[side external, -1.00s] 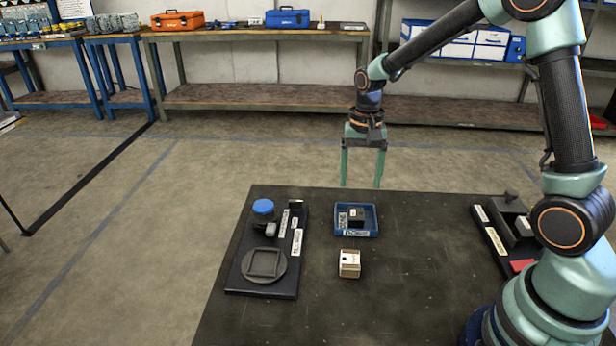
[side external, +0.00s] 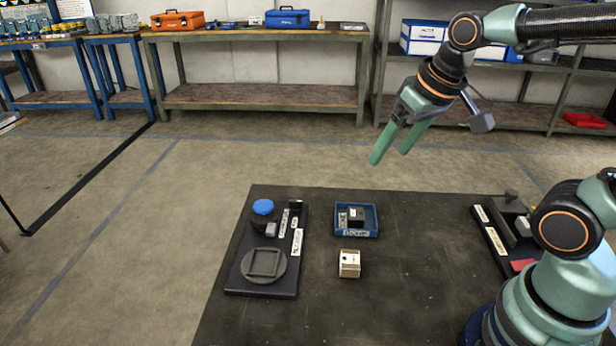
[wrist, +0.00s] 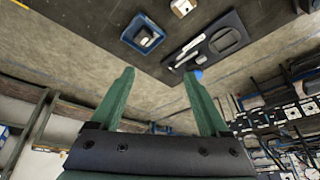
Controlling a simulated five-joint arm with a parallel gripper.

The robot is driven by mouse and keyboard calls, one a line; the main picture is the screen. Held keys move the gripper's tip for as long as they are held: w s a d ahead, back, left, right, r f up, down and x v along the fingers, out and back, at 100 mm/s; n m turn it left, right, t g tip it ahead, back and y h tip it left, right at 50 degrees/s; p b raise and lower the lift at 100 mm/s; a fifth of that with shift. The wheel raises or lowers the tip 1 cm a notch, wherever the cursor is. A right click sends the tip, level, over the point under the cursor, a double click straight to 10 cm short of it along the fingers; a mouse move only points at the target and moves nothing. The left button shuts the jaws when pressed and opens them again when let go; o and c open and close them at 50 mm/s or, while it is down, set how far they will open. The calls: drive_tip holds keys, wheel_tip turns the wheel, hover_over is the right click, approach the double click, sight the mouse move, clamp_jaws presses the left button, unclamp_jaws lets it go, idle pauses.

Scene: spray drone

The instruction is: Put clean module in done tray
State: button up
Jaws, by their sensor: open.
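A blue tray (side external: 371,232) stands on the dark table and holds a small black block (side external: 356,217) with a pale labelled piece beside it. I cannot read which piece is marked clean or done. My gripper (side external: 391,158) is open and empty, raised beyond the table's back edge, with fingers tilted down to the left. In the wrist view my gripper (wrist: 159,73) shows nothing between its fingers; the blue tray (wrist: 150,47) and the cream module (wrist: 182,7) lie beyond the fingertips.
A black board (side external: 275,288) at the left carries a round plate with a square frame (side external: 264,264) and a blue-capped jar (side external: 263,208). Another dark fixture (side external: 497,240) with a red part is at the right. The table between tray and right fixture is clear.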

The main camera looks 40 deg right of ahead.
drive_tip(key=shift+s+a+r+n+t, duration=0.1)
drive_tip(key=shift+s+a+n+t, duration=0.1)
drive_tip(key=shift+s+n, duration=0.25)
drive_tip(key=shift+s+a+n+t, duration=0.1)
drive_tip(key=shift+s+n+t, duration=0.15)
drive_tip(key=shift+s, duration=0.3)
idle(0.7)
